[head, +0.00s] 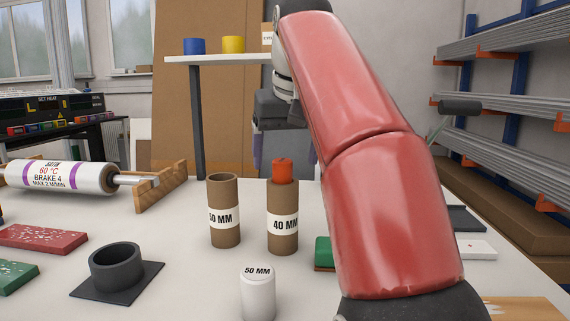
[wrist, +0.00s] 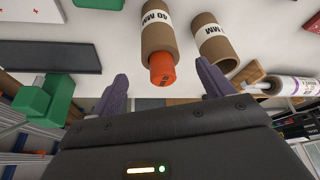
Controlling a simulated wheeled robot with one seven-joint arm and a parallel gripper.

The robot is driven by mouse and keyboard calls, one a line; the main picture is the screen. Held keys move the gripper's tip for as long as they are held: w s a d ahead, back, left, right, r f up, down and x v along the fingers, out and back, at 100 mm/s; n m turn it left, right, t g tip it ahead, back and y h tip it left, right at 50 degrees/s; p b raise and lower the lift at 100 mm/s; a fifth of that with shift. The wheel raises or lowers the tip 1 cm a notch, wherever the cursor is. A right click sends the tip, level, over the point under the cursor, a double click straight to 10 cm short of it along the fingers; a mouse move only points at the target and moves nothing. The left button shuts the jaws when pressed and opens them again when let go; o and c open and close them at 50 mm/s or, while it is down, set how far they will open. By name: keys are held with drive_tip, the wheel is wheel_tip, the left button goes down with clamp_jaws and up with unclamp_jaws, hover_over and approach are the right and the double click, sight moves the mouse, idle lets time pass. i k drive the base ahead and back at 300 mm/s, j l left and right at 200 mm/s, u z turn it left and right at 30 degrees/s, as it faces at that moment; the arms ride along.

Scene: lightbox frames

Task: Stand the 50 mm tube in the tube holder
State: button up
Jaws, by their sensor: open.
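The 50 mm tube (head: 224,238) is a brown cardboard tube with a white label, standing upright and open-topped on the table. It also shows at the upper right of the wrist view (wrist: 213,46). The tube holder, seemingly the dark grey ring on a square base (head: 116,270), stands empty at the front left. My gripper (wrist: 162,70) is open, its two purple-grey fingers apart with nothing held. In the wrist view, the neighbouring 40 mm tube shows beyond the gap between the fingers and the 50 mm tube beyond the right finger.
The 40 mm tube (head: 283,240), with an orange plug (head: 282,170), stands just right of the 50 mm tube. A white cylinder marked 50 MM (head: 258,296) stands in front. A white roller (head: 62,177) lies at left. A green block (head: 323,252) is beside my arm.

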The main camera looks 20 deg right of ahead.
sight(119, 272)
drive_tip(key=k, duration=1)
